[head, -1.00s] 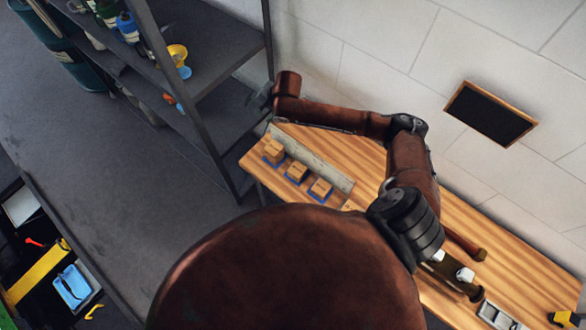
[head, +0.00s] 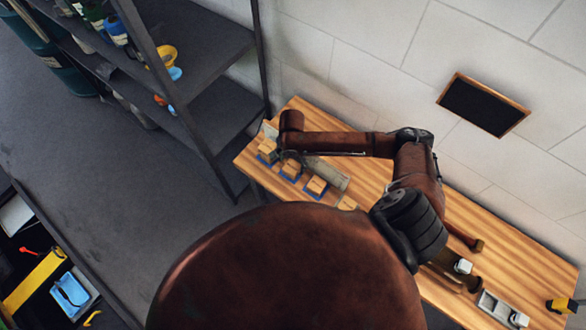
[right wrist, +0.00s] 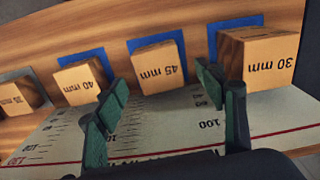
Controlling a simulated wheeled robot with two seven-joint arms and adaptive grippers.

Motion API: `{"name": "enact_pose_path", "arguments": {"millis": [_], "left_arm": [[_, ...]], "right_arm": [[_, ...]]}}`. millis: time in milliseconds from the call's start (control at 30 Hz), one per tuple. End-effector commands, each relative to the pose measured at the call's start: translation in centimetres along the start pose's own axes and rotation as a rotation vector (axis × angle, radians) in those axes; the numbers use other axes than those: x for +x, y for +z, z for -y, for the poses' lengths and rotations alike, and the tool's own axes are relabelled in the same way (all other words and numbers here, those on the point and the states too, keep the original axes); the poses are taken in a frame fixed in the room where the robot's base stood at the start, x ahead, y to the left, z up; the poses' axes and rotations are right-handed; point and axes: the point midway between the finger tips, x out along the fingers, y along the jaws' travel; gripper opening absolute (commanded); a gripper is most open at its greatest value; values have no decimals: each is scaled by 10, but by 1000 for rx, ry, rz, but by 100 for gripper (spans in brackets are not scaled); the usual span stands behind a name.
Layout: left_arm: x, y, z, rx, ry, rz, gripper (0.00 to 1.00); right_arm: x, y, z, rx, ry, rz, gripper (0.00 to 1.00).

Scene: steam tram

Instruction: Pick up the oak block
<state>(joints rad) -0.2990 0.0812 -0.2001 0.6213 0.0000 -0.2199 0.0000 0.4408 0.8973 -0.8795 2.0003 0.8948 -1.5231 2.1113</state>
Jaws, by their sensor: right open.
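Several light wooden blocks stand in a row on the bench. In the right wrist view they are a block marked 30 mm (right wrist: 257,60), one marked 45 mm (right wrist: 158,68), one marked 40 mm (right wrist: 82,84) and one at the left edge (right wrist: 17,99). Their wood looks alike; I cannot tell which is oak. My right gripper (right wrist: 163,84) is open and empty, its fingertips apart on either side of the 45 mm block's face in the picture, seemingly short of it. In the head view it hangs over the row (head: 288,156), partly hidden by its arm. My left gripper is not in view.
Blue squares lie at several blocks. A pale ruled strip (head: 328,173) lies along the row on the wooden bench (head: 500,250). A dark shelf (head: 220,112) stands left of the bench. A small grey tray (head: 500,307) lies at the bench's right end.

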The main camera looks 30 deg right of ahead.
Motion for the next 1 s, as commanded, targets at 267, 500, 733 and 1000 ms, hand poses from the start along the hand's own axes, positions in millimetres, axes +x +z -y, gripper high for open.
{"name": "enact_pose_path", "arguments": {"millis": [267, 500, 733, 1000], "left_arm": [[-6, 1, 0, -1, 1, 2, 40], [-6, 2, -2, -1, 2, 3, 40], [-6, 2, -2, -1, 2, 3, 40], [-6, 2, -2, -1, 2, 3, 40]], "right_arm": [[38, 1, -1, 0, 0, -2, 64], [48, 1, -1, -1, -2, -2, 64], [48, 1, -1, 0, -2, -2, 56], [47, 1, -1, 0, -2, -2, 37]]}}
